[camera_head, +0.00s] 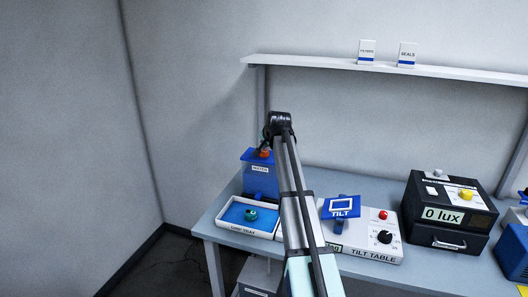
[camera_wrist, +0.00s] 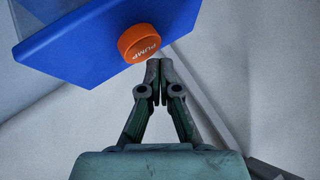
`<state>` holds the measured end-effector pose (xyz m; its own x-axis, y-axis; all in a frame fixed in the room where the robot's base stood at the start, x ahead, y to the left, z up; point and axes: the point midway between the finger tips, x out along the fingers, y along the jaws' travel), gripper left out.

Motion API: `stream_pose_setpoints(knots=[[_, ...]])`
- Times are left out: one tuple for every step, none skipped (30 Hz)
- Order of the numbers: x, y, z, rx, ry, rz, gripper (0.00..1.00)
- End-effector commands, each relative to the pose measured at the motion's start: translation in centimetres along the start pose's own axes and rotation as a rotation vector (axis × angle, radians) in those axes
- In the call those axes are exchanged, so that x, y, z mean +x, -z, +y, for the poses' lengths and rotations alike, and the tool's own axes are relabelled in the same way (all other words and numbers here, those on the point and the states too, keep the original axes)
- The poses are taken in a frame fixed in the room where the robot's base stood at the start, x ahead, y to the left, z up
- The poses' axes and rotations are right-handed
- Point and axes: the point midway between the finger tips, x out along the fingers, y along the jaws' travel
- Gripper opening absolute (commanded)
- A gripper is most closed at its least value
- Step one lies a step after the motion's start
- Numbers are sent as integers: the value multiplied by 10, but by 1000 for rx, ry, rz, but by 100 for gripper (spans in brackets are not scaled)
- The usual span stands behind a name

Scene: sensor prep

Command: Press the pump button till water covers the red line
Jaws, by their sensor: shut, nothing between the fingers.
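The pump button (camera_wrist: 140,43) is an orange round cap marked PUMP on top of the blue water unit (camera_wrist: 85,45) in the wrist view. In the head view the blue unit (camera_head: 260,181), with a label, stands at the back left of the table, and the orange button (camera_head: 264,153) shows at its top. My gripper (camera_wrist: 153,64) is shut and empty, its fingertips just beside the button's lower right edge; whether they touch it I cannot tell. In the head view my arm's end is above the unit and hides part of it. The red line and the water level are not visible.
A white drip tray (camera_head: 231,224) with a blue inside and a teal object stands in front of the unit. A tilt table box (camera_head: 365,248) and a black lux box (camera_head: 445,222) stand to the right. A shelf (camera_head: 330,62) runs along the wall above.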

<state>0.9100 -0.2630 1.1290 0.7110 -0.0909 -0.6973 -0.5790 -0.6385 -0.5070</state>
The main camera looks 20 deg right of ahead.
Motion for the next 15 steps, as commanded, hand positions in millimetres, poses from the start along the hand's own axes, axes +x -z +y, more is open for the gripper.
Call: stream_pose_setpoints(knots=[[-1,0,0,0,0,0,0],[-1,0,0,0,0,0,0],[0,0,0,0,0,0,0],[0,0,0,0,0,0,0],[0,0,0,0,0,0,0],[0,0,0,0,0,0,0],[0,0,0,0,0,0,0],[0,0,0,0,0,0,0],[-1,1,0,0,0,1,0],[-1,1,-1,0,0,1,0],[-1,1,-1,0,0,1,0],[-2,2,-2,0,0,1,0],[-4,3,-3,0,0,1,0],[-5,4,-4,0,1,1,0],[-7,5,-5,0,1,1,0]])
